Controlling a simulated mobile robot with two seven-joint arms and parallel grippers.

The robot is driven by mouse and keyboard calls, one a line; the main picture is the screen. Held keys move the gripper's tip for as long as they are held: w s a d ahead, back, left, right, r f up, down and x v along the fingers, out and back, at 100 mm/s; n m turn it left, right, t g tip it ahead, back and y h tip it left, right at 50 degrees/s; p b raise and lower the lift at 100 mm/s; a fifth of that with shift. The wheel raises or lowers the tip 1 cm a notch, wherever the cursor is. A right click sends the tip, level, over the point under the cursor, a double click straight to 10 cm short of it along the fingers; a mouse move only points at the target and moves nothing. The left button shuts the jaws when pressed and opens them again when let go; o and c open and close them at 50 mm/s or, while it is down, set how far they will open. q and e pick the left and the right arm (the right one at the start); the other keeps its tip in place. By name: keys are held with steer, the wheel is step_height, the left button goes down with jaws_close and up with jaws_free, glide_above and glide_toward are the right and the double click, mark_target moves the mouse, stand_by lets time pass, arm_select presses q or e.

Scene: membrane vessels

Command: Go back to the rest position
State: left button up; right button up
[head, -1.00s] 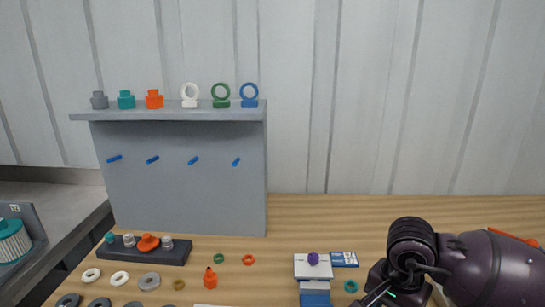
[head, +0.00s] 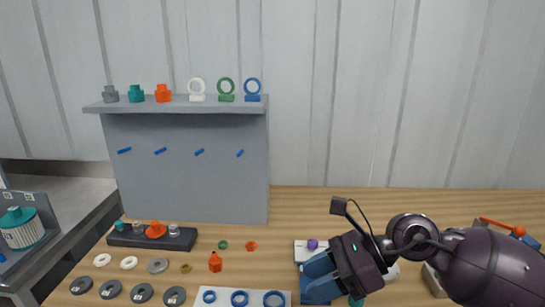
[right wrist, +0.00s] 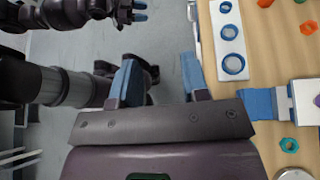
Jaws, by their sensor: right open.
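My right gripper (head: 318,277) shows low in the head view, right of centre. Its blue fingers point left and are apart. In the right wrist view the two fingers of this gripper (right wrist: 159,75) stand open with nothing between them, over the grey floor beside the table edge. A dark arm with small blue fingertips (right wrist: 139,11) at the top left of the right wrist view looks like my left one; its opening is too small to judge. My left gripper is out of the head view.
A white plate with blue rings (head: 240,297) lies left of my right gripper. A blue-and-white block (head: 305,250) with a purple knob is close behind the gripper. Grey rings (head: 111,289), a dark rack (head: 150,237) and a grey shelf panel (head: 190,175) stand farther left.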

steer(key=w+r+m+t+y, duration=0.55)
steer(key=m+t+y, duration=0.2)
steer(key=m, duration=0.65)
steer(key=w+d+f+m+t+h, duration=0.25)
steer(key=d+m+t+h, duration=0.2)
steer(key=m+t, duration=0.6)
steer(key=d+f+m+h, duration=0.5)
steer(key=f+m, duration=0.3)
steer(key=m, duration=0.2)
steer(key=d+f+m+h, duration=0.4)
steer(key=f+m+h, duration=0.25)
steer(key=m, duration=0.35)
steer(key=s+d+f+m+g+h, duration=0.2)
steer(key=s+d+f+m+g, duration=0.1)
steer(key=s+f, duration=0.7)
steer(key=s+d+f+m+g+h, duration=0.2)
steer(key=s+f+m, duration=0.3)
steer(key=s+f, duration=0.5)
steer(key=shift+s+d+f+g, duration=0.15)
steer(key=shift+s+d+g, duration=0.3)
steer(key=shift+d, duration=0.4)
